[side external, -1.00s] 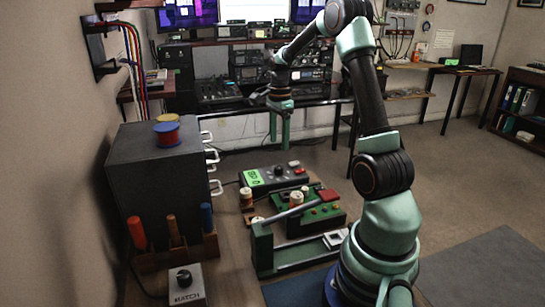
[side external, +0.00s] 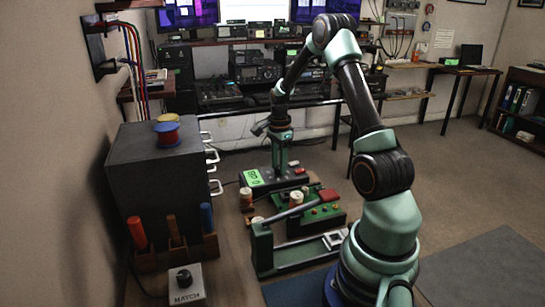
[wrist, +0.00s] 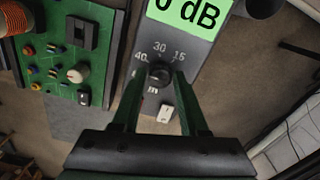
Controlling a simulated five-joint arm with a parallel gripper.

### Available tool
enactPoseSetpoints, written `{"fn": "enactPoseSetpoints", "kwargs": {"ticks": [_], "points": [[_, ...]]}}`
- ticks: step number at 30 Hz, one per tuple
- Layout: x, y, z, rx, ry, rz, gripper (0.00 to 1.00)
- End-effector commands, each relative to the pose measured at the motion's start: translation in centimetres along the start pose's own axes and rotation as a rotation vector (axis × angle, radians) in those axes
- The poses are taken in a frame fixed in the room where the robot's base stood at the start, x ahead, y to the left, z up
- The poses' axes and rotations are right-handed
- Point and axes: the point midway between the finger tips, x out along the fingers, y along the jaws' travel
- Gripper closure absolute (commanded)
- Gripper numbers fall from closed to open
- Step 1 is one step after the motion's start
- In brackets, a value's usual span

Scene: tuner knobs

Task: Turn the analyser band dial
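The analyser is a grey box with a lit green display (side external: 253,177), which reads "0 dB" in the wrist view (wrist: 190,14). Its dial is a round black knob (wrist: 159,74) with the marks 40, 30 and 15 around it. My gripper (wrist: 161,75) points at the panel, with one green finger on each side of the knob. The fingers are apart and a narrow gap seems to show beside the knob; contact is not clear. In the side view my gripper (side external: 280,170) is down at the analyser and hides the knob.
A white switch (wrist: 166,113) sits near the knob, between the fingers. A green board with parts (wrist: 66,50) lies beside the analyser. Nearer are a green frame (side external: 262,250), a grey drawer cabinet (side external: 150,185) and a small MATCH box (side external: 186,285).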

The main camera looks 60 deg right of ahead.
Motion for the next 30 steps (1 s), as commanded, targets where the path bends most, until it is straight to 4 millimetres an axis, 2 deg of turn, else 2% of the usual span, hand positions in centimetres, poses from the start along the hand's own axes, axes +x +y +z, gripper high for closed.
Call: {"fn": "enactPoseSetpoints", "kwargs": {"ticks": [1, 3, 14, 30], "points": [[-0.02, -0.01, 0.00, 0.000, 0.000, 0.000, 0.80], [-0.02, 0.00, 0.00, 0.000, 0.000, 0.000, 1.00], [-0.05, 0.01, -0.01, -0.052, 0.000, 0.001, 1.00], [-0.06, -0.01, -0.02, -0.407, 0.000, 0.001, 1.00]]}}
